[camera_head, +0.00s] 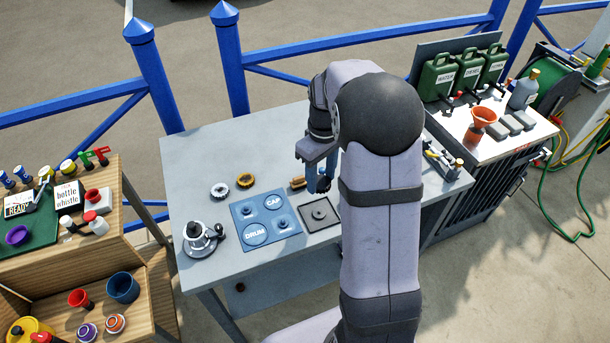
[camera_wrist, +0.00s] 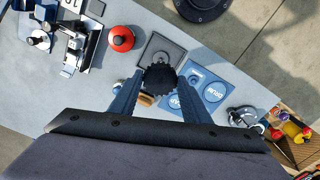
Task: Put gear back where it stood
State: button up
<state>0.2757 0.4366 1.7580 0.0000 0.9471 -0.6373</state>
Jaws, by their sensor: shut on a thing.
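My gripper (camera_head: 321,178) is over the right part of the grey bench. In the wrist view its two blue fingers (camera_wrist: 160,84) are shut on a dark toothed gear (camera_wrist: 160,77). In the head view the gear is a small dark shape between the fingertips, partly hidden. A square dark plate (camera_head: 320,214) with a round centre lies just in front of the gripper; it also shows in the wrist view (camera_wrist: 164,47). A silver gear ring (camera_head: 219,190) and a brass gear (camera_head: 245,180) lie at the bench's back left. I cannot tell the held gear's height.
A blue mat (camera_head: 266,219) marked DRUM and CAP lies left of the plate. A winch-like device (camera_head: 200,238) stands at the front left. A wooden-handled item (camera_head: 298,182) lies beside the gripper. A red round thing (camera_wrist: 121,38) stands near the plate. My arm hides the bench's right part.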

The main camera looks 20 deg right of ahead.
jog(key=w+a+n, duration=0.2)
jog(key=w, duration=1)
jog(key=n, duration=0.3)
send_over(274, 176)
jog(key=shift+w+f+p, duration=0.1)
jog(key=shift+f+p, duration=0.2)
jog(key=shift+f, duration=1.05)
jog(key=shift+f, duration=0.1)
notch_tip(274, 176, down, 4)
jog(key=b, duration=0.3)
jog(key=shift+f, duration=0.25)
jog(key=shift+f+p, duration=0.8)
jog(key=shift+f, duration=1.85)
jog(key=shift+f, duration=0.1)
